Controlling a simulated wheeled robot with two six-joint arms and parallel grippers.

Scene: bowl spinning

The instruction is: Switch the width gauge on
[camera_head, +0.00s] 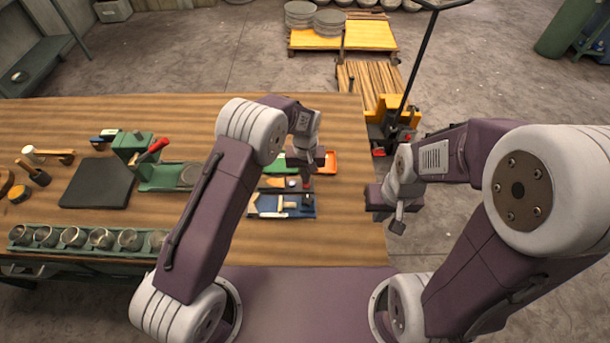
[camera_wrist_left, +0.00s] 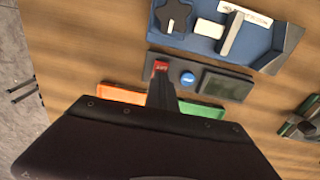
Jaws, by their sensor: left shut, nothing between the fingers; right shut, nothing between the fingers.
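The width gauge (camera_wrist_left: 213,80) looks like a dark flat box with a red button (camera_wrist_left: 160,66), a round blue button (camera_wrist_left: 187,78) and a dark screen (camera_wrist_left: 227,85) in the left wrist view. In the head view the gauge (camera_head: 275,183) is small and partly hidden by my left arm. My left gripper (camera_head: 307,184) is shut and points down over it. In the left wrist view its fingertips (camera_wrist_left: 161,78) are right at the red button; I cannot tell whether they touch. My right gripper (camera_head: 398,226) is shut and empty, off the table's right edge.
A green machine with a red lever (camera_head: 155,149), a black mat (camera_head: 97,183) and a rack of metal cups (camera_head: 87,250) are to the left.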

